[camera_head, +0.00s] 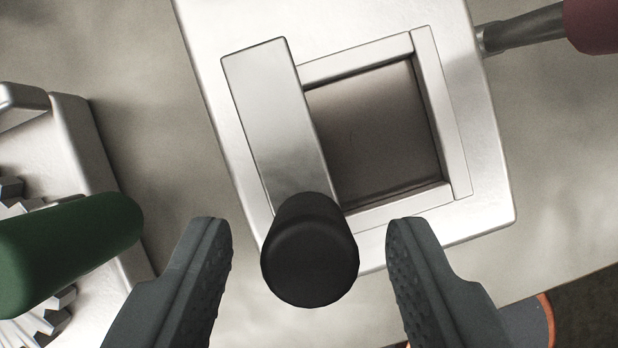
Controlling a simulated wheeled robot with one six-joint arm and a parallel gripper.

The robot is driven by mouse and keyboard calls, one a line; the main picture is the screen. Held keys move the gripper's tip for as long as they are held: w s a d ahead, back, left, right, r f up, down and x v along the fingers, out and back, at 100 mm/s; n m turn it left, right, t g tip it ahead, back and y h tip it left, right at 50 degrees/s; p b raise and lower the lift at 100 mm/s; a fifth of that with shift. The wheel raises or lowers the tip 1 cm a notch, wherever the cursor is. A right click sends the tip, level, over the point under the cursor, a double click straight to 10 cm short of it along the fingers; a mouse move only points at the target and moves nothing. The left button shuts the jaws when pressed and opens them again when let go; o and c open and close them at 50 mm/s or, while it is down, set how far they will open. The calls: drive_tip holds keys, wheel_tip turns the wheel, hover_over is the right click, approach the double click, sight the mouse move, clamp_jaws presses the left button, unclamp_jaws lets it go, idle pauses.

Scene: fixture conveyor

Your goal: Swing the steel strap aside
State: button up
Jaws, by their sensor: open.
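The steel strap (271,115) is a flat, shiny bar on a pale metal fixture plate (487,165). It lies along the left side of a square recess (379,135), and the recess stands open to its right. A black cylindrical knob (310,250) stands on the strap's near end and hides that end. My gripper (308,235) is open, with one dark finger on each side of the knob. There are clear gaps between the fingers and the knob, and nothing is held.
At left, another metal fixture (85,140) has a green handle (75,245) and grey toothed parts, close to my left finger. A dark red handle (595,25) on a metal rod is at top right. The grey table ends at lower right, with an orange-rimmed object (546,322) beyond.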

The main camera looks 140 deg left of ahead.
drive_tip(key=shift+w+d+f, duration=0.15)
drive_tip(key=shift+w+f, duration=0.05)
drive_tip(key=shift+f, duration=0.45)
drive_tip(key=shift+c, duration=0.5)
clamp_jaws()
